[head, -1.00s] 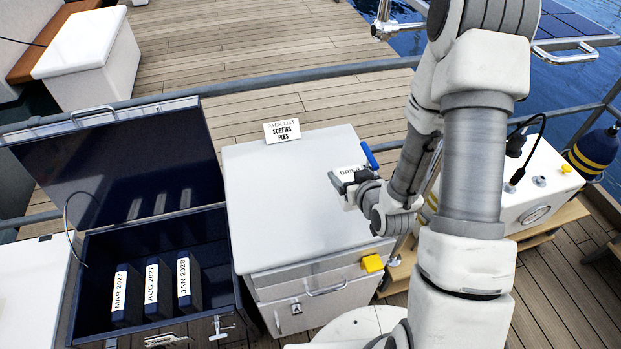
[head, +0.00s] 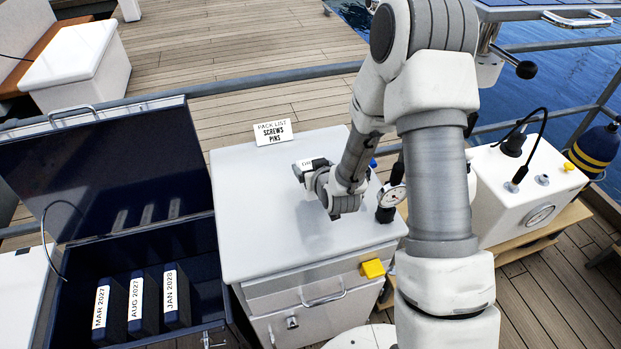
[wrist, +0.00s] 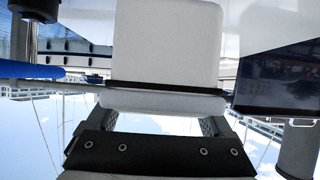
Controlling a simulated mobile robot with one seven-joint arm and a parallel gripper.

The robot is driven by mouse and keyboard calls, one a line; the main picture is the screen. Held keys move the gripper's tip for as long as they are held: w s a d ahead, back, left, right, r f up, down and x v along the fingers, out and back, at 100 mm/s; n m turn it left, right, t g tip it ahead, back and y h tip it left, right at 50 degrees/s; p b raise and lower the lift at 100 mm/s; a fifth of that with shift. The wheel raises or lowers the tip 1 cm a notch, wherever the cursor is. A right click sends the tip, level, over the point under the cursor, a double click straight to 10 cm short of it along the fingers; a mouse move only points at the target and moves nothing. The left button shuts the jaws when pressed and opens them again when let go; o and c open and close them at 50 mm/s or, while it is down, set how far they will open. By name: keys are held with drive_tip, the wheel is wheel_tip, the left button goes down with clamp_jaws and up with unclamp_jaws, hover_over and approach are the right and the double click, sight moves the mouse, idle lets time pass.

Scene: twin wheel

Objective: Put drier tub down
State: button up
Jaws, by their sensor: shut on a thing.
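The drier tub (head: 308,163) is a small white tub with a dark-lettered label, partly hidden by my gripper in the head view. My gripper (head: 312,173) is shut on it, over the white cabinet top (head: 260,220). In the wrist view the white tub (wrist: 165,45) fills the space between my two fingers (wrist: 165,125), with a dark band across it. I cannot tell whether its base touches the cabinet top.
An open dark blue chest (head: 70,325) with several dated packs is at left. The cabinet's front left top is clear.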

drive_tip(key=shift+w+a+f+b, duration=0.1)
drive_tip(key=shift+f+b, duration=0.7)
drive_tip(key=shift+f, duration=1.2)
drive_tip(key=shift+f, duration=0.2)
drive_tip(key=o, duration=1.6)
drive_tip(key=shift+c, duration=0.2)
drive_tip(key=shift+r, duration=0.1)
